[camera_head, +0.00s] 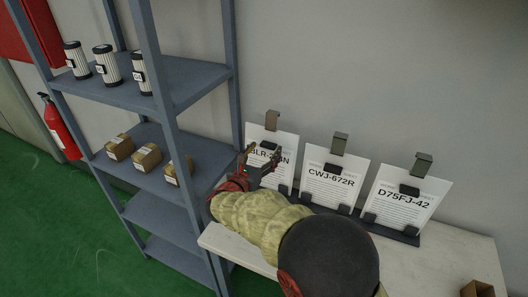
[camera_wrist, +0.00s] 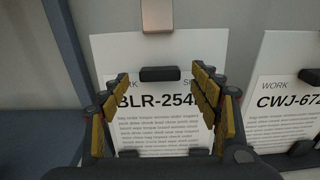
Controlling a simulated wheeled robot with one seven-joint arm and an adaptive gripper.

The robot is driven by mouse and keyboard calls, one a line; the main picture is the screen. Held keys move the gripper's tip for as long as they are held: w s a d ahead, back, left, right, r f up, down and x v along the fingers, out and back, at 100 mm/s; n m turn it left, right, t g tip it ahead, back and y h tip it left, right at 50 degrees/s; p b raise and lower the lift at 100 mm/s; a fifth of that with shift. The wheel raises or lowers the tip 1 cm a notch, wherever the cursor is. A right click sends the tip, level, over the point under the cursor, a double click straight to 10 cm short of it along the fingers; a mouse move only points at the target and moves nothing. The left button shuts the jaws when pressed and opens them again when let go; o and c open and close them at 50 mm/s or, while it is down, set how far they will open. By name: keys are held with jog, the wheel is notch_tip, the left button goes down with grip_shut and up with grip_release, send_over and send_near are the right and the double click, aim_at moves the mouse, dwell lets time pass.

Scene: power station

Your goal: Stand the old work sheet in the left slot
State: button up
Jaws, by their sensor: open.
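Three white work sheets stand side by side on a dark rack (camera_head: 321,209) on a pale table. The left sheet, BLR-254N (camera_head: 286,143), stands upright with a black block on its upper part and a clip above; it also shows in the wrist view (camera_wrist: 160,125). The middle sheet reads CWJ-672R (camera_head: 330,190) and the right one D75FJ-42 (camera_head: 402,205). My gripper (camera_head: 262,163) is open in front of the left sheet. In the wrist view its fingers (camera_wrist: 165,95) are spread to either side of the printed code, with nothing held. Which sheet is the old one I cannot tell.
A blue-grey shelf (camera_head: 183,85) stands left, with filter canisters (camera_head: 108,66) above and small cardboard boxes (camera_head: 147,157) below. A fire extinguisher (camera_head: 60,130) hangs farther left. A brown box (camera_head: 480,290) sits at the table's right (camera_head: 455,255).

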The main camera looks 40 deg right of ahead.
jog(key=v, duration=1.2)
jog(key=shift+a, duration=0.15)
